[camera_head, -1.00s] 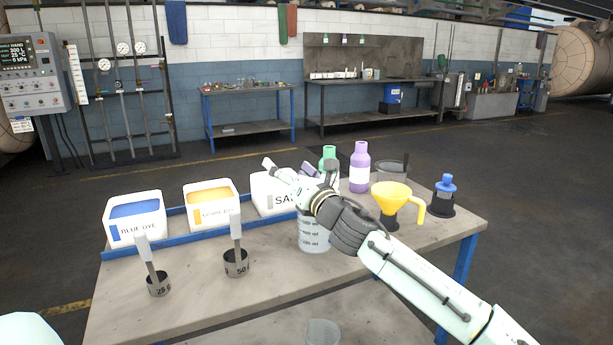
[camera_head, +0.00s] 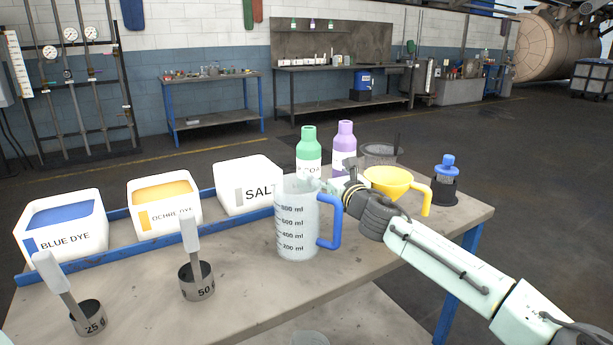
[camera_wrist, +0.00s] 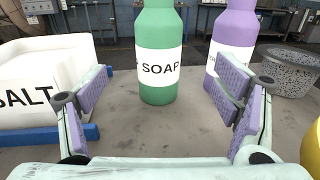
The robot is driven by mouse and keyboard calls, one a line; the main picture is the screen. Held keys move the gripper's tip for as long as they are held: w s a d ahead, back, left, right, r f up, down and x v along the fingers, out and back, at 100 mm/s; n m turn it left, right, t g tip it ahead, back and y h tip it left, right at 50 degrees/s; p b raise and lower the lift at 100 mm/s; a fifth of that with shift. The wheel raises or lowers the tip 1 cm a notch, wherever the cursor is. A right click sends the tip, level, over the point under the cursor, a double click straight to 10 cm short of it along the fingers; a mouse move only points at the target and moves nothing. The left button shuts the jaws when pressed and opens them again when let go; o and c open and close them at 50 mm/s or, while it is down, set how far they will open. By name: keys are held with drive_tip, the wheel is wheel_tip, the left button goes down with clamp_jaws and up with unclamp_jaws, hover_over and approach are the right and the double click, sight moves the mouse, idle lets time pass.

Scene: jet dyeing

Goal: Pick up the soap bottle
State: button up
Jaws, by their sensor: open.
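The soap bottle (camera_head: 308,146) is green with a white label and stands upright at the back of the table, right of the salt box. In the wrist view the soap bottle (camera_wrist: 158,88) reads "SOAP" and stands ahead, between the lines of my two fingers. My gripper (camera_wrist: 160,108) is open and empty, with purple pads, and the bottle is a little beyond the fingertips. In the head view my gripper (camera_head: 330,186) is partly hidden behind the measuring jug. A purple bottle (camera_head: 344,140) stands just right of the soap bottle.
The clear measuring jug (camera_head: 297,240) with a blue handle stands in front of my gripper. The salt box (camera_head: 248,183) is left of the bottle. A yellow funnel (camera_head: 388,182), a grey pot (camera_head: 380,155) and a blue-capped item (camera_head: 445,170) are to the right.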

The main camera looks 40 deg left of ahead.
sight(313, 162)
drive_tip(key=shift+f, duration=0.75)
drive_tip(key=shift+a, duration=0.2)
drive_tip(key=x, duration=0.5)
drive_tip(key=shift+a+p, duration=0.15)
drive_tip(key=shift+p, duration=0.2)
drive_tip(key=x, duration=0.2)
drive_tip(key=r+p+x, duration=0.1)
drive_tip(key=x, duration=0.1)
drive_tip(key=shift+a+p, duration=0.1)
drive_tip(key=shift+p, duration=0.2)
drive_tip(key=shift+w+a+f, duration=0.1)
drive_tip(key=shift+w+a, duration=0.25)
drive_tip(key=shift+a, duration=0.1)
drive_tip(key=c, duration=1.5)
drive_tip(key=shift+c, duration=0.4)
